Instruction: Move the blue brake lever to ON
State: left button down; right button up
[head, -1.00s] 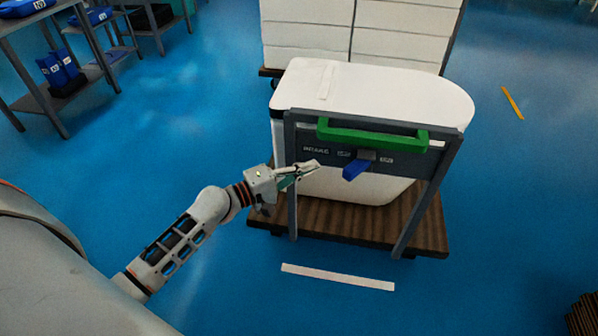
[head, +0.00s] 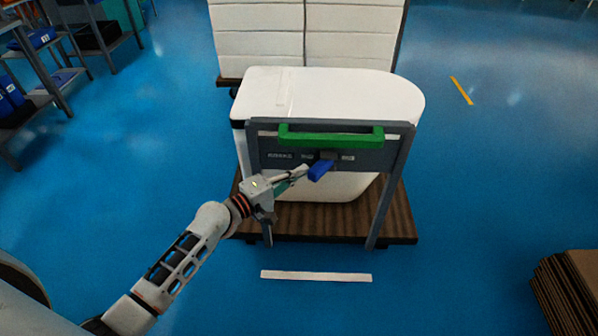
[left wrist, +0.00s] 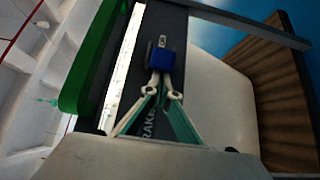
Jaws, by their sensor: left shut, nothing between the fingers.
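The blue brake lever (head: 320,170) sticks out from the dark grey panel (head: 280,160) of a cart and slants slightly left. It also shows in the left wrist view (left wrist: 163,60). My right gripper is not in view.
A green handle (head: 330,137) runs across the panel just above the lever. A white toilet-like unit (head: 330,90) stands behind it on a brown base. Cardboard (head: 570,285) lies at the right.

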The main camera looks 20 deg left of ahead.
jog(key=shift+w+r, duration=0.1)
pick_arm(q)
jog(key=shift+s+d+n+t+y, duration=0.25)
jog(key=shift+n+t+y, duration=0.15)
jog(key=shift+y, duration=0.1)
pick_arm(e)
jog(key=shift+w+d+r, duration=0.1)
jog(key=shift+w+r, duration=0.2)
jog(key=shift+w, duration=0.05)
